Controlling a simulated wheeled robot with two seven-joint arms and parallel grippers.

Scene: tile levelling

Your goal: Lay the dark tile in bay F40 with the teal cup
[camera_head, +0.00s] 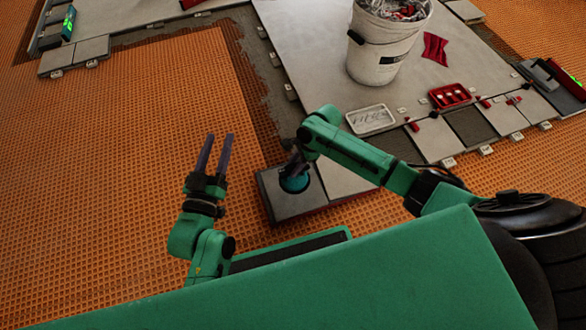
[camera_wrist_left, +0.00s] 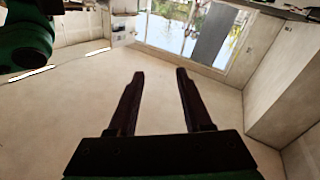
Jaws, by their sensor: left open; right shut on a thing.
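My right gripper (camera_head: 297,162) is shut on the teal cup (camera_head: 295,184) and holds it upright. The cup's underside is against or just above the dark grey tile (camera_head: 290,206); I cannot tell which. That tile lies at the left end of a low red-edged stand. My left gripper (camera_head: 218,142) is open and empty, fingers pointing up, left of the stand. It also shows open in the left wrist view (camera_wrist_left: 154,80), with nothing between its fingers. A dark square gap (camera_head: 470,127) shows in the tile row at the right. No F40 label is readable.
A paler tile (camera_head: 342,180) lies beside the dark one on the stand. A white bucket (camera_head: 382,50), a white tray (camera_head: 370,119) and a red tray (camera_head: 450,96) stand on the pale slab floor. Orange matting (camera_head: 110,150) at the left is clear.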

